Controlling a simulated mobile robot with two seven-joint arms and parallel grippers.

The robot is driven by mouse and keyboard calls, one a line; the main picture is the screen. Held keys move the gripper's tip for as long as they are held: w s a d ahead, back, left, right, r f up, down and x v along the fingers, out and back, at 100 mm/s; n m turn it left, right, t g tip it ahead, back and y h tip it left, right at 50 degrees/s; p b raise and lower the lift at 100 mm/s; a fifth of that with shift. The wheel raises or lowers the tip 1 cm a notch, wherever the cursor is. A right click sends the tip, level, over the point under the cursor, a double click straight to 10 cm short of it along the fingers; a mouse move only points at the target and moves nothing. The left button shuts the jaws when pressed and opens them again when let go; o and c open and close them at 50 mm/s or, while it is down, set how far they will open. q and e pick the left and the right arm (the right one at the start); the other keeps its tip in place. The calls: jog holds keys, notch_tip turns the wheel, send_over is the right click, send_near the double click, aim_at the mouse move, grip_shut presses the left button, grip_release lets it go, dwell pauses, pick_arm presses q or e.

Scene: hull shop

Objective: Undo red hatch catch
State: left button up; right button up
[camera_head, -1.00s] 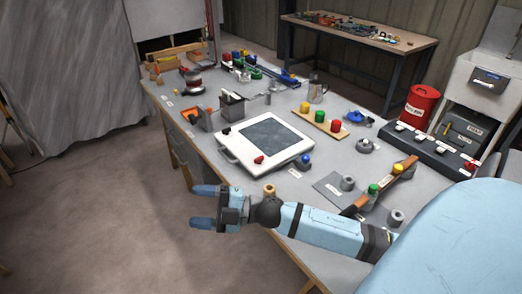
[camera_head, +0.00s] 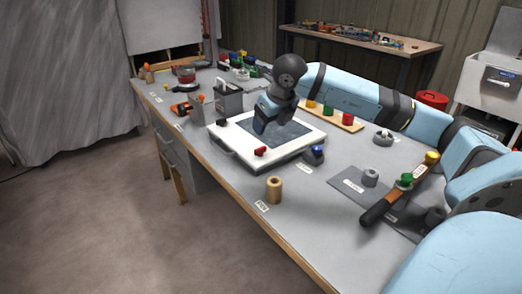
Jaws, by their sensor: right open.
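The white hatch (camera_head: 290,150) with a dark window lies on the bench. Its red catch (camera_head: 261,151) sits on the front edge of the frame, and a dark catch (camera_head: 221,123) sits at its left corner. My right gripper (camera_head: 261,128) points down over the hatch's window, behind and apart from the red catch. It is open with nothing seen in it, and it covers part of the window. My left gripper is not in view.
A tan roll (camera_head: 274,189) stands in front of the hatch, near the bench edge. A blue-topped grey piece (camera_head: 314,155) is close to the hatch's right corner. A hammer-like tool (camera_head: 400,190) lies to the right. A grey box (camera_head: 229,98) stands behind the hatch.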

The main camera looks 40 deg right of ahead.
aim_at(261, 148)
jog(key=b+x, duration=0.1)
jog(key=x, duration=0.8)
jog(key=shift+w+a+f+b, duration=0.1)
jog(key=shift+f+b, duration=0.2)
jog(key=shift+f, duration=0.05)
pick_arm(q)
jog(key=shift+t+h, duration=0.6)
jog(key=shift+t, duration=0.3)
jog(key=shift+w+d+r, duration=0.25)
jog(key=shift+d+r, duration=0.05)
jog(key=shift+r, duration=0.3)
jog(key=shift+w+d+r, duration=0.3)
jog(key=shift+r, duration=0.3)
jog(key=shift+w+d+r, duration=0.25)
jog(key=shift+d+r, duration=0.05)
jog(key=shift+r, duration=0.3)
pick_arm(e)
jog(key=shift+w+f, duration=0.15)
jog(key=shift+f, duration=0.2)
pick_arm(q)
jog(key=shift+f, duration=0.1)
pick_arm(e)
jog(key=c, duration=0.9)
